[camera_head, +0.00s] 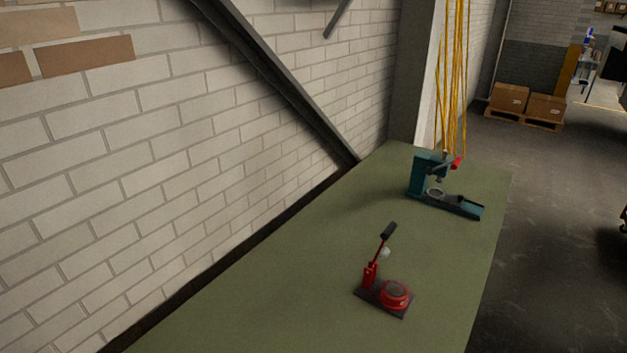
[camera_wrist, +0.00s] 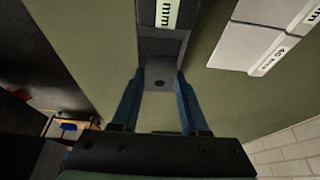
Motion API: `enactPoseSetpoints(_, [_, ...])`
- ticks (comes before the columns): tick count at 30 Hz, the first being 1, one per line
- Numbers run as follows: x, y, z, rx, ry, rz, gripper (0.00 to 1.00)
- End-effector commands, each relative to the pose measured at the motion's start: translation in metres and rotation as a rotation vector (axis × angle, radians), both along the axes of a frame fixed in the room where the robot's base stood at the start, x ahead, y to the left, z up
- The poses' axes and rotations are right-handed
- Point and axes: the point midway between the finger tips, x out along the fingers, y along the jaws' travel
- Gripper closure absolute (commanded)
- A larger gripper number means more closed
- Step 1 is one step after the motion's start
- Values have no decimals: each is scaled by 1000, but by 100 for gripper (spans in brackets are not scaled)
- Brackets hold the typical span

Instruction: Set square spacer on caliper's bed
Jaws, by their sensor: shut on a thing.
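In the wrist view my gripper (camera_wrist: 160,76) has two blue fingers, shut on the sides of a small grey piece (camera_wrist: 159,70) with a dark round spot in its face. It appears to be the square spacer. Just beyond it is a dark block (camera_wrist: 178,46) with a pale label ending in "mm"; I cannot tell whether the piece touches it. To the right are light grey blocks (camera_wrist: 240,45), one labelled "40 mm". I cannot tell which of these, if any, is the caliper's bed. My gripper is not in the head view.
In the head view a green table (camera_head: 290,270) runs along a white brick wall (camera_head: 210,130). A teal press (camera_head: 418,175) with a red handle stands toward the far end. A red device (camera_head: 393,294) with a black-tipped lever stands nearer. The table between them is clear.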

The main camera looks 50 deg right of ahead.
Motion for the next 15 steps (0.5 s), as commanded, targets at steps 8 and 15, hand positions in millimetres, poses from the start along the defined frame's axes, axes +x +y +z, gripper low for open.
enactPoseSetpoints(8, [0, 0, -8, 0, 0, 0, 100])
enactPoseSetpoints(15, [0, 0, -15, 0, 0, 0, 100])
